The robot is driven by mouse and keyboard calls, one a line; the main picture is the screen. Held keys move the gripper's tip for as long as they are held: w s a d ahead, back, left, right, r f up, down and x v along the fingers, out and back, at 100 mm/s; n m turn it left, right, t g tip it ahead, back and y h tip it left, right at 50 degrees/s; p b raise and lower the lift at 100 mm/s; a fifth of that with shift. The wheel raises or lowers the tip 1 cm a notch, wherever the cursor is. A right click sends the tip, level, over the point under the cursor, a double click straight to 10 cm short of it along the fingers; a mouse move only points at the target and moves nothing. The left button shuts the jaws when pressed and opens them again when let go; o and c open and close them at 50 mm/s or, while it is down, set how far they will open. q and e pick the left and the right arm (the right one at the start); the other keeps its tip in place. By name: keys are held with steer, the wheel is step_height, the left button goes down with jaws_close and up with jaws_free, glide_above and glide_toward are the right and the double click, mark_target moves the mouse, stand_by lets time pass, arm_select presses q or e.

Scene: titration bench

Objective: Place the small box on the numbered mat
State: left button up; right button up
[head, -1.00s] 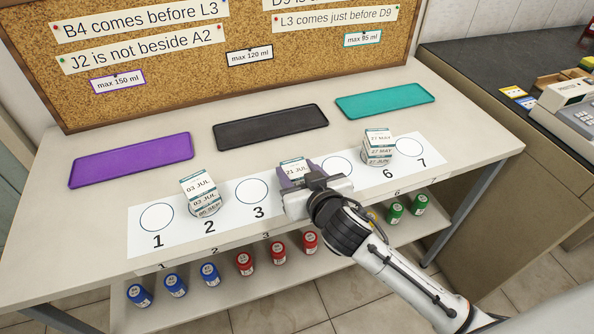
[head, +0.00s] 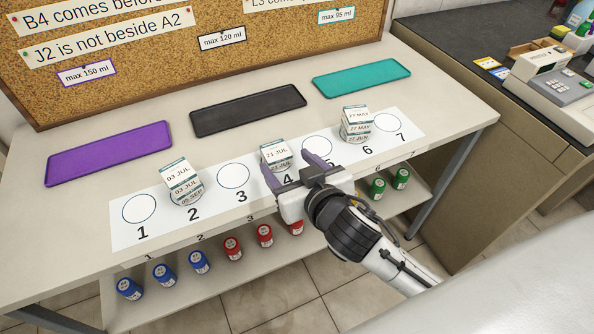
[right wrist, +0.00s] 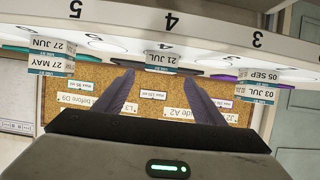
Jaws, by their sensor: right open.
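The numbered mat (head: 217,207) is a white strip with circles 1 to 7 along the table's front. A small white box labelled 21 JUL (head: 275,153) stands alone at place 4. My right gripper (head: 292,167) is open just in front of it, its purple fingers pointing toward it; one finger partly overlaps the box in the head view. In the right wrist view the picture is upside down and the 21 JUL box (right wrist: 160,59) shows beyond and between the open fingertips, apparently not gripped. My left gripper is not in view.
Two stacked boxes stand at place 2 (head: 181,181), labelled 03 JUL over 05 SEP. Two more stand at place 6 (head: 357,124), 27 MAY over 27 JUN. Purple (head: 110,152), black (head: 248,110) and teal (head: 361,78) trays lie behind. Coloured bottles (head: 232,248) stand on the lower shelf.

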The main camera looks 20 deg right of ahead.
steer(key=v, duration=0.5)
